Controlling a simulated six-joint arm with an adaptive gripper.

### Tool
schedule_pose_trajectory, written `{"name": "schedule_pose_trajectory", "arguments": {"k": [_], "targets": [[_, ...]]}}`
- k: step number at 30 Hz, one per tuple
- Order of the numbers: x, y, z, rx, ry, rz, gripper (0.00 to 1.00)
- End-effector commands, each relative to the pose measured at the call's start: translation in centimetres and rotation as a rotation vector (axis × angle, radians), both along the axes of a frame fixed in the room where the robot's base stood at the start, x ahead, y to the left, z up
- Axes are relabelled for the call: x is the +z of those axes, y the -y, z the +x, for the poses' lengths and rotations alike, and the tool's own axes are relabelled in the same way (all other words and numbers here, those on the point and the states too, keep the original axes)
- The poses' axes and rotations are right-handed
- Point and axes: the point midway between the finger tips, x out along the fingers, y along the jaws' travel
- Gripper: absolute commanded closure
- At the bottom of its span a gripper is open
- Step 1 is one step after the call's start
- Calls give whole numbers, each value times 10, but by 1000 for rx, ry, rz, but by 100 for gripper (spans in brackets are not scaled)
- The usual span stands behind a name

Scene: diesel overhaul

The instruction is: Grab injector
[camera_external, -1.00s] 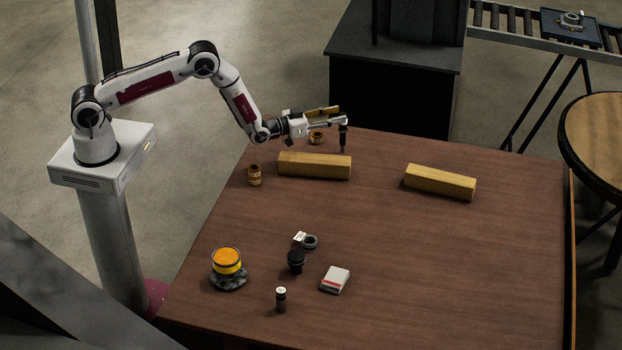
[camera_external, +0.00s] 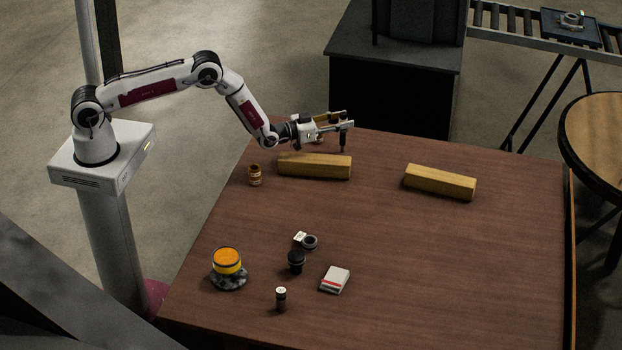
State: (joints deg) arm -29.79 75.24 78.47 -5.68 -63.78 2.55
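The injector appears as a slim dark upright piece (camera_external: 343,144) at the far edge of the table, just beyond the long wooden block. My gripper (camera_external: 345,119) is at its upper end, coming in from the left with its two fingers visibly apart. The injector's top is hidden by the fingers. I cannot tell whether the fingers touch or clamp it.
A long wooden block (camera_external: 314,166) lies just in front of my gripper, and another block (camera_external: 440,182) lies to the right. A small brown ring-like part (camera_external: 255,175) stands at left. Several small parts, including a white box (camera_external: 335,280), lie near the front. The table's middle is clear.

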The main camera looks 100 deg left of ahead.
Motion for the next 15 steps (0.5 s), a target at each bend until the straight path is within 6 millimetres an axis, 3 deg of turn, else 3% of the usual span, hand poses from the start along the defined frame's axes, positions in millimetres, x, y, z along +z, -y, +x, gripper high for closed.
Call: {"name": "schedule_pose_trajectory", "arguments": {"k": [8,12,15], "targets": [[0,0,0,0,0,0,64],[0,0,0,0,0,0,98],[0,0,0,0,0,0,100]]}}
